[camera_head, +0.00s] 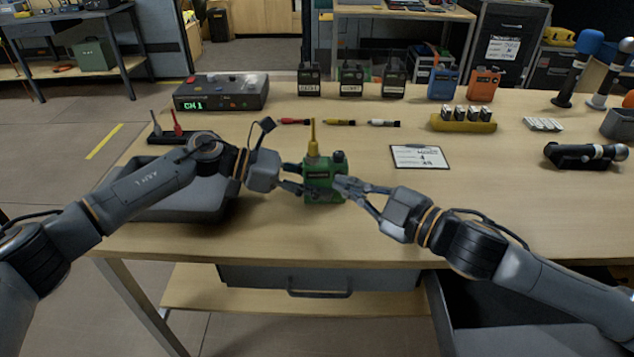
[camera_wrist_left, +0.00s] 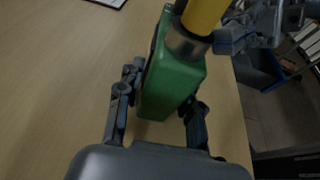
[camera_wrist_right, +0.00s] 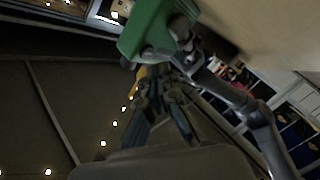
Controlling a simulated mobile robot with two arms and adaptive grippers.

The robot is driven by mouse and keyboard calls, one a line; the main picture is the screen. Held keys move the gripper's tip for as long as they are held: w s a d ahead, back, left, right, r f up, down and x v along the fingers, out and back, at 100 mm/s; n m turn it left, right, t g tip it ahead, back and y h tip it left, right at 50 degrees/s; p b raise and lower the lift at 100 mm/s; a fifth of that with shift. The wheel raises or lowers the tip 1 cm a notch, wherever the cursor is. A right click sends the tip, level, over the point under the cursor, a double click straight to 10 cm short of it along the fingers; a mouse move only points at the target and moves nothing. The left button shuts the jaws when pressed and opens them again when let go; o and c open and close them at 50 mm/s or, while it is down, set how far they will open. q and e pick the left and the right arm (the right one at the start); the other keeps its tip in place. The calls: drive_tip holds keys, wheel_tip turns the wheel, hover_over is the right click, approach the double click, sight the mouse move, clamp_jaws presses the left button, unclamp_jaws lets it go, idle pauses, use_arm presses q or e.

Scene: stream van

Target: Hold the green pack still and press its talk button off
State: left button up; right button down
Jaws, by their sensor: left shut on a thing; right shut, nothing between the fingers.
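The green pack (camera_head: 322,184) stands upright on the table near its front middle, with a yellow antenna (camera_head: 313,137) rising from its top and a dark knob beside it. It also shows in the left wrist view (camera_wrist_left: 172,88) and the right wrist view (camera_wrist_right: 143,27). My left gripper (camera_head: 302,188) is shut on the pack from the left, one finger on either side. My right gripper (camera_head: 345,186) is shut and empty, its tips close against the right front of the pack. Contact and the talk button cannot be made out; the tips cover that part.
A grey tray (camera_head: 185,205) lies left under my left arm. A clipboard (camera_head: 420,157) lies right of the pack. Black packs (camera_head: 351,80), a blue pack (camera_head: 443,83) and an orange pack (camera_head: 485,85) stand at the back. An open drawer (camera_head: 530,315) juts out front right.

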drive_tip(key=shift+s+d, duration=0.15)
drive_tip(key=shift+s, duration=2.45)
use_arm(q)
drive_tip(key=o, duration=1.3)
